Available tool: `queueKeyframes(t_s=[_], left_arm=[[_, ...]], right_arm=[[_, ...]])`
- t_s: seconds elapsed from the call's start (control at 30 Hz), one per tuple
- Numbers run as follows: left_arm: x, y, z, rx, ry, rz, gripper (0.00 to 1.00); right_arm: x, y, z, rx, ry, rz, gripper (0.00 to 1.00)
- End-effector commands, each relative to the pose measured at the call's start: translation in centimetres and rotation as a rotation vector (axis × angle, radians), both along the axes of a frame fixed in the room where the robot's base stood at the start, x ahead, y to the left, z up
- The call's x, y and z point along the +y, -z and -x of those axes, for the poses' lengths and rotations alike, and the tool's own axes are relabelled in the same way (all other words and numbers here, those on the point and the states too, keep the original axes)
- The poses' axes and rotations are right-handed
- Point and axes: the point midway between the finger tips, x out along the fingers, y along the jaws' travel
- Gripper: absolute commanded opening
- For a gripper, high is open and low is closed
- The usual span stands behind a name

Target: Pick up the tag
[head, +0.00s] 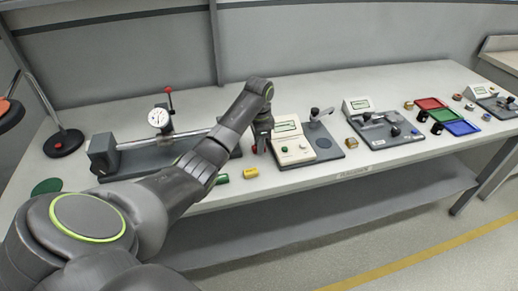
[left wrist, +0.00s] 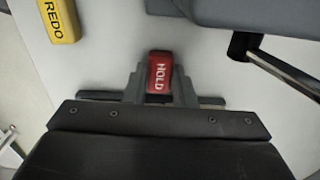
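A red tag marked HOLD (left wrist: 159,72) lies on the white table between the two fingers of my left gripper (left wrist: 158,84) in the left wrist view. The fingers stand on either side of it, with what looks like a narrow gap at each side. In the head view my left gripper (head: 262,143) points down at the table's front part and mostly hides the red tag. A yellow tag marked REDO (left wrist: 60,20) lies to the left; it also shows in the head view (head: 250,173). A green tag (head: 221,179) lies left of the yellow one. My right gripper is not in view.
A dial gauge stand (head: 159,118) is left of my gripper, and a cream instrument on a grey plate (head: 293,149) is close at its right. Farther right are another instrument (head: 382,132) and red, green and blue trays (head: 462,128). The table's front edge is near the tags.

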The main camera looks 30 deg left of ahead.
Motion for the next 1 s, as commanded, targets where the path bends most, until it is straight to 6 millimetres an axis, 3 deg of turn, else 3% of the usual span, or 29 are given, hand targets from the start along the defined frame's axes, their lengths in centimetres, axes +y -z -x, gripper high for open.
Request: queueKeyframes(t_s=[0.03, 0.13, 0.47, 0.7, 0.8, 1.0], left_arm=[[0.0, 0.0, 0.0, 0.000, 0.000, 0.000, 0.15], [0.0, 0.0, 0.0, 0.000, 0.000, 0.000, 0.02], [0.0, -0.8, -0.1, -0.003, 0.000, -0.001, 0.01], [0.0, -5.7, -0.2, -0.007, 0.001, -0.002, 0.01], [0.0, -7.5, 0.0, -0.001, 0.000, 0.001, 0.01], [0.0, -9.4, 0.0, 0.001, 0.000, 0.001, 0.01]], right_arm=[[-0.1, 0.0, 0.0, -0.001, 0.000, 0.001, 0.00], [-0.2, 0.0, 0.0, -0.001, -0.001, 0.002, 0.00], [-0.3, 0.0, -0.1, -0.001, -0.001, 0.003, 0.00], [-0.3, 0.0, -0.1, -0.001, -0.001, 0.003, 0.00], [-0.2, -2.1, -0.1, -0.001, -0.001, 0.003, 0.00], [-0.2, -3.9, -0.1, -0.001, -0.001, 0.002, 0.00]])
